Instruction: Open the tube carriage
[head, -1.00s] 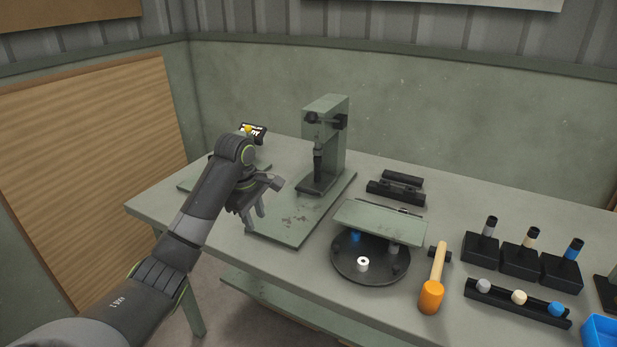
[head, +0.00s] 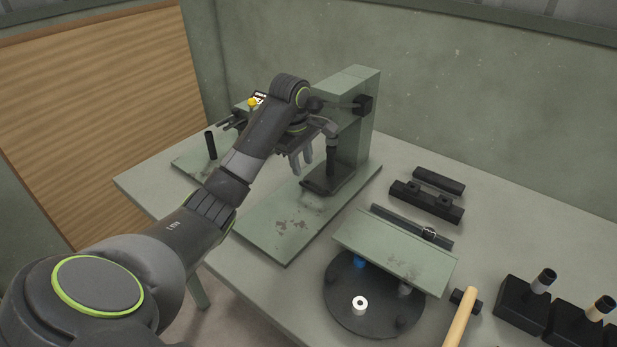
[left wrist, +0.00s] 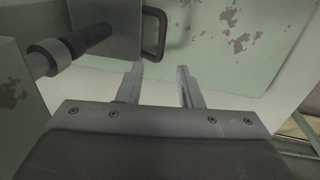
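The green press (head: 357,120) stands on a worn green base plate (head: 285,225). A dark sliding plate at its foot (head: 338,182), which looks like the tube carriage, sits under a black upright rod (head: 331,158). In the left wrist view the dark plate (left wrist: 110,32) has a black loop handle (left wrist: 155,34) on its edge. My left gripper (head: 301,165) is open and empty in front of the press, left of the plate. In the left wrist view its fingers (left wrist: 159,80) are spread, pointing just beside the handle, with nothing between them. My right gripper is not seen.
A round black turntable (head: 345,310) under a tilted green cover (head: 395,250) stands right of the base plate. Black clamp blocks (head: 425,203), a mallet (head: 460,318) and black stands (head: 525,305) lie further right. Another green plate with a black post (head: 211,146) is behind the arm.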

